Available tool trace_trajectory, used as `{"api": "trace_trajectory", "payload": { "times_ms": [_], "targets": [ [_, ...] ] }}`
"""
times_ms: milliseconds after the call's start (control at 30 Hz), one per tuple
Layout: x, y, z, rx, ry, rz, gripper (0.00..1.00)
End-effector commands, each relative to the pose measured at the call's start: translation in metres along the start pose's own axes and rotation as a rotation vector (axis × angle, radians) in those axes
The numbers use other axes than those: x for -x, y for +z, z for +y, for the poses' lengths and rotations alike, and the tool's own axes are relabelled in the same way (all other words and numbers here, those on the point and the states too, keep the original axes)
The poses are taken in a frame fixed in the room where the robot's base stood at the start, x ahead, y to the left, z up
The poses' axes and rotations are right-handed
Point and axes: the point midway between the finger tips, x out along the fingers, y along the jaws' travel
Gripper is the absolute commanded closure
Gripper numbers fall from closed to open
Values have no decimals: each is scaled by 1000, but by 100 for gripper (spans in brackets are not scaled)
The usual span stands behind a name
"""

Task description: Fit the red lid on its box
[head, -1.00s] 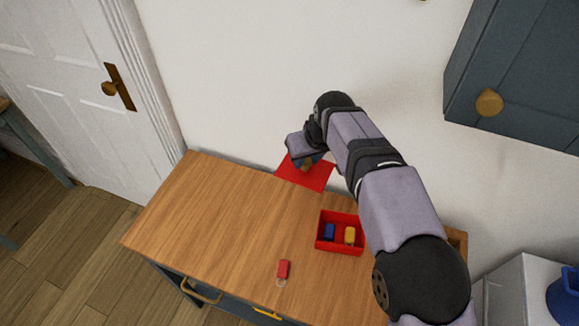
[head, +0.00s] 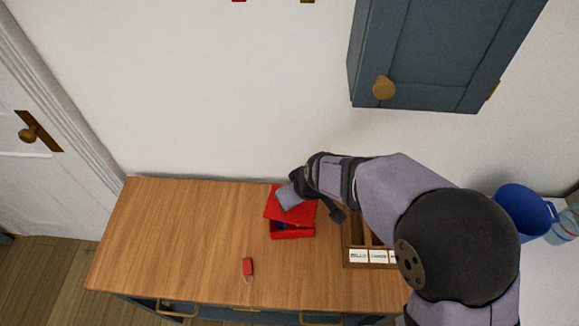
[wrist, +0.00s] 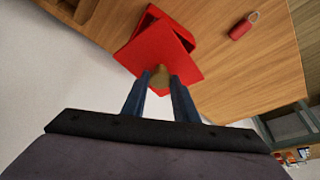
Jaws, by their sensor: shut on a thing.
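My gripper (wrist: 160,84) is shut on the tan knob (wrist: 159,72) of the red lid (wrist: 166,52). The lid lies over the open red box (wrist: 152,18), turned at an angle to it and off its rim, so part of the box stays uncovered. In the head view the lid (head: 277,209) covers the back left of the box (head: 293,235), and dark contents show in a gap at the front. My wrist hides the knob there. Whether the lid touches the rim I cannot tell.
A small red padlock (head: 248,266) lies near the counter's front edge. A wooden tray with labelled compartments (head: 352,236) stands right of the box, partly behind my arm. A dark wall cabinet (head: 430,60) hangs above. The wooden counter (head: 170,235) is clear on the left.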

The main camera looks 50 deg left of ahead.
Motion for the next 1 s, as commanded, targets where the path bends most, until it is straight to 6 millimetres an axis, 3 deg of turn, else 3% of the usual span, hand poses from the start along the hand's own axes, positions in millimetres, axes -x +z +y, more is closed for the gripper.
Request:
{"api": "trace_trajectory", "payload": {
  "times_ms": [100, 467, 1000],
  "targets": [
    [-8, 8, -2, 61, -26, 1, 100],
    [-11, -6, 6, 268, -111, 2, 100],
    [-17, -4, 6, 301, -124, 2, 100]
  ]
}}
